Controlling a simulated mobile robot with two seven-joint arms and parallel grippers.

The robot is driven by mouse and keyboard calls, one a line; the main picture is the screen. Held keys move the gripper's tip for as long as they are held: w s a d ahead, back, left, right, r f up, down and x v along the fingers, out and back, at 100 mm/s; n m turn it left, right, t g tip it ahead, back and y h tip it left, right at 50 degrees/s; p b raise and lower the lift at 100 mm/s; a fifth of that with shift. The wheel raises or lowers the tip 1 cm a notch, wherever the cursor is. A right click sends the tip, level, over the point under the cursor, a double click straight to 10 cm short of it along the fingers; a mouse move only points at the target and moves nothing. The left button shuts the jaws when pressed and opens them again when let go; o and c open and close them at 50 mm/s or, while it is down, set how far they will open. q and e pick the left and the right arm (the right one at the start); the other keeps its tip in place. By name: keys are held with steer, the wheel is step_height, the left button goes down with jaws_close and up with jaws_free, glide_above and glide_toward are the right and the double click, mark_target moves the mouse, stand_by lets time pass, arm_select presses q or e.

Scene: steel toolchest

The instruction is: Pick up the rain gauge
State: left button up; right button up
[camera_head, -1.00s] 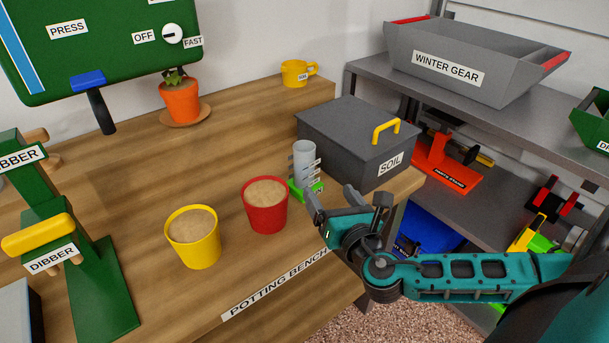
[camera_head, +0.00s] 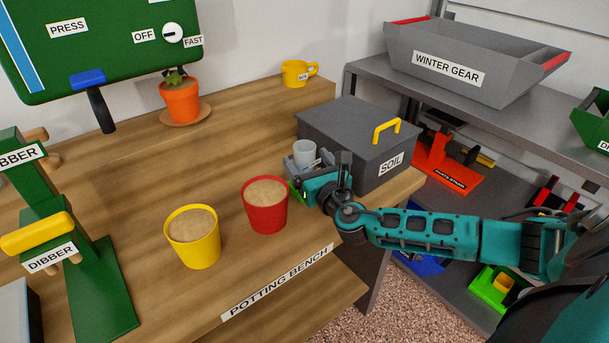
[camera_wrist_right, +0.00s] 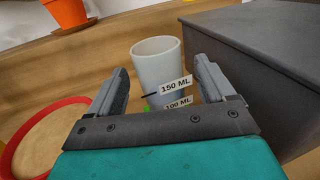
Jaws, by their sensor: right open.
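The rain gauge is a pale grey cup-like cylinder (camera_head: 304,152) on a green base, standing upright on the bench beside the grey soil box. In the right wrist view the gauge (camera_wrist_right: 160,66) shows labels "150 ML" and "100 ML". My right gripper (camera_head: 306,168) is open at the gauge, with one finger on either side of it in the wrist view (camera_wrist_right: 162,84). A gap shows between the gauge and each finger there. The gripper hides most of the gauge's lower part and base in the head view. My left gripper is not in view.
The grey soil box (camera_head: 345,128) with a yellow handle stands just right of the gauge. A red pot (camera_head: 266,216) stands close to its front left, and a yellow pot (camera_head: 193,246) farther left. Bare bench top (camera_head: 230,130) lies behind the pots.

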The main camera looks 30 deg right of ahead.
steer(key=shift+w+d, duration=0.15)
steer(key=shift+w, duration=0.85)
steer(key=c, duration=1.1)
